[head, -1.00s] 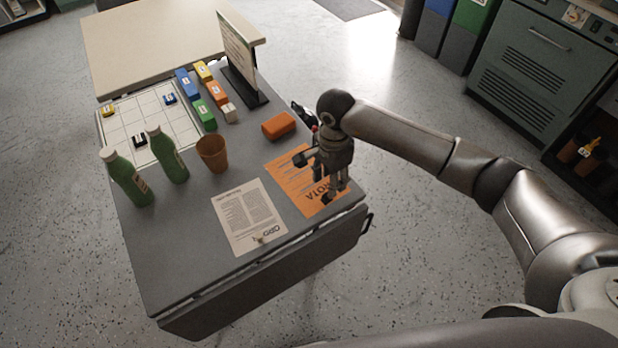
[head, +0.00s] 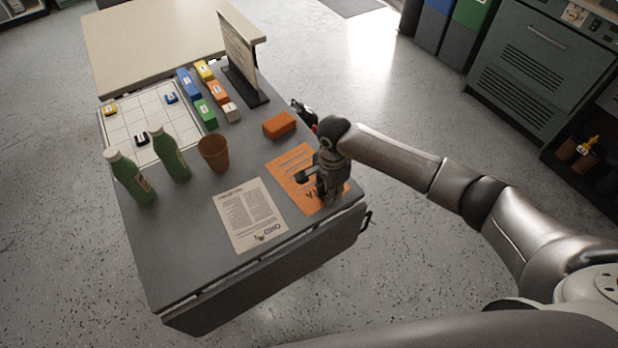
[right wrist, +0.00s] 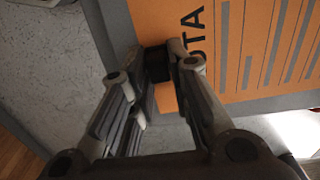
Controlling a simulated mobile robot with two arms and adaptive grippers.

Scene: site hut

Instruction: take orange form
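The orange form (head: 288,166) lies on the grey table near its front right corner, with large dark lettering at its front end. My right gripper (head: 325,203) is over that front end and hides part of the lettering. In the right wrist view, the form (right wrist: 232,60) runs under the fingers. The dark fingertip pads (right wrist: 157,64) are together at the form's edge by the lettering and look shut on it; the pinch itself is hidden. My left gripper is not in view.
A white printed sheet (head: 250,215) lies left of the form, and an orange-red block (head: 280,125) behind it. A brown cup (head: 214,154), green bottles (head: 171,155), a gridded board (head: 120,112) and a standing sign (head: 238,55) are farther away.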

